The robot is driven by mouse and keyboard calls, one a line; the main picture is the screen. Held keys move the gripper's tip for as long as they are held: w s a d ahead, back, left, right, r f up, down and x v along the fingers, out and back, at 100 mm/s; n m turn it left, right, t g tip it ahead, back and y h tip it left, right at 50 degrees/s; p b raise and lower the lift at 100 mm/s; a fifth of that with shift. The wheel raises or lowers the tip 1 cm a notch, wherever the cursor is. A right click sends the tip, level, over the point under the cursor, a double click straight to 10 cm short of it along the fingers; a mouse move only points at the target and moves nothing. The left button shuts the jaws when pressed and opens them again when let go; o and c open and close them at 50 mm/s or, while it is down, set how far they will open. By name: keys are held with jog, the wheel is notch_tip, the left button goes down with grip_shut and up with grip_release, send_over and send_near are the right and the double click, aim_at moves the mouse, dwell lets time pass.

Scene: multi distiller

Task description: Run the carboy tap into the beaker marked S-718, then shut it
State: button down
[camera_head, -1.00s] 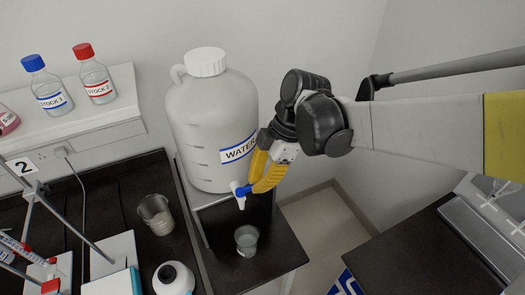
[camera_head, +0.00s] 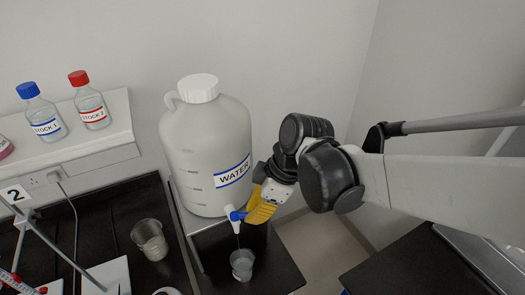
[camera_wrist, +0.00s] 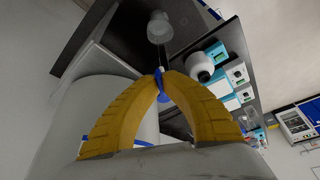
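The white carboy (camera_head: 208,150) marked WATER stands upright, with a white tap and blue handle (camera_head: 236,214) low on its front. A clear beaker (camera_head: 241,266) stands below the spout; a thin line runs from the spout down towards it, seemingly a stream. Its marking is not legible. My gripper (camera_head: 250,213) reaches the handle from the right with its yellow fingers. In the wrist view, the fingertips close together around the blue handle (camera_wrist: 161,92), and the beaker (camera_wrist: 160,28) shows beyond them. The fingers hide part of the handle.
Another beaker (camera_head: 150,240) stands on the black bench to the left. Two stock bottles (camera_head: 42,112) (camera_head: 90,100) stand on the white shelf. Floor shows to the right.

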jog(key=c, duration=1.6)
grip_release()
jog(key=shift+r, duration=0.15)
jog(key=v, duration=1.1)
jog(key=shift+d+r, duration=0.15)
jog(key=shift+r, duration=0.2)
jog(key=s+d+f+m+t+h+b, duration=0.1)
jog(key=d+f+m+t+b, duration=0.1)
jog(key=d+f+m+b, duration=0.2)
jog(key=s+d+f+m+t+h+b, duration=0.1)
jog(key=d+f+m+t+h+b, duration=0.1)
jog(key=d+f+m, duration=0.6)
jog(key=s+d+f+m+t+h+b, duration=0.1)
jog(key=s+d+f+m+t+b, duration=0.1)
jog(key=d+f+m+b, duration=0.3)
jog(key=shift+d+f+m+t+h+b, duration=0.2)
jog(key=shift+d+m+t+b, duration=0.15)
jog(key=shift+d+b, duration=0.35)
jog(key=shift+d+f+m+t+h+b, duration=0.1)
jog(key=shift+d+f+m+t+b, duration=0.2)
jog(key=shift+d, duration=0.65)
